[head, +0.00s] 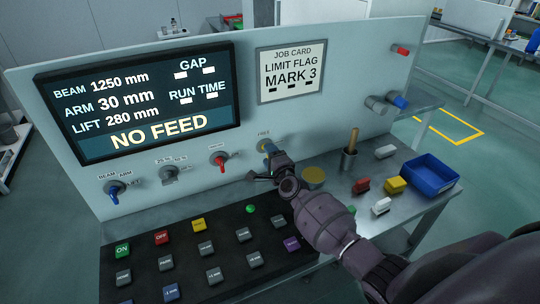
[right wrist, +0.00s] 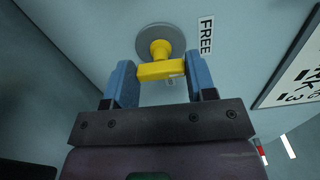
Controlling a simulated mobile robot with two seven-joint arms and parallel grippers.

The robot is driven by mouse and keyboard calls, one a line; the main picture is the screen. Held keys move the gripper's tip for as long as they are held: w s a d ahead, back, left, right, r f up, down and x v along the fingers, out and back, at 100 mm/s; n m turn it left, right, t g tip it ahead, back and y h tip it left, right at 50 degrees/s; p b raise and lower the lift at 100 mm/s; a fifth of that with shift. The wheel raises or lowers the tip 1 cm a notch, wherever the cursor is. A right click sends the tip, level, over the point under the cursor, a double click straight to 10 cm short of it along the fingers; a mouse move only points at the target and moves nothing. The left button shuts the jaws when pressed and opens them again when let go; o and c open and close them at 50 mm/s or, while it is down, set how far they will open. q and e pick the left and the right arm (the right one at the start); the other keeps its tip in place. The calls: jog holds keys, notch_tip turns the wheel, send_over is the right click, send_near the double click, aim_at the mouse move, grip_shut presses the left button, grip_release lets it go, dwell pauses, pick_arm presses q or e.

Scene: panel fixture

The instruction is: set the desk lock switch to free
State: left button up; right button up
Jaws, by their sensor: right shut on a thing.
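The desk lock switch is a yellow lever (right wrist: 160,71) on a round grey base plate (right wrist: 143,38), in the right wrist view. A white label reading FREE (right wrist: 206,36) is beside the plate. My right gripper (right wrist: 162,73) has its blue fingers on either side of the lever and is shut on it. In the head view my right gripper (head: 268,153) reaches the panel's lower right, below the small FREE label (head: 263,134), and mostly covers the switch. I cannot tell which setting the lever points to. My left gripper is not in view.
Left of my gripper are a red-handled switch (head: 220,161), a grey switch (head: 169,174) and a blue one (head: 115,188). The display (head: 140,100) reads NO FEED. A button console (head: 200,250) lies below. A blue bin (head: 431,173) and small blocks stand right of my gripper.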

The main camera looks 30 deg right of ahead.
jog(key=shift+f+n, duration=0.1)
jog(key=shift+n, duration=0.3)
jog(key=o, duration=0.9)
jog(key=shift+c, duration=0.2)
jog(key=shift+o, duration=0.4)
jog(key=s, duration=0.3)
jog(key=s+p, duration=0.1)
jog(key=s, duration=0.5)
jog(key=shift+a, duration=0.25)
jog(key=shift+s, duration=0.9)
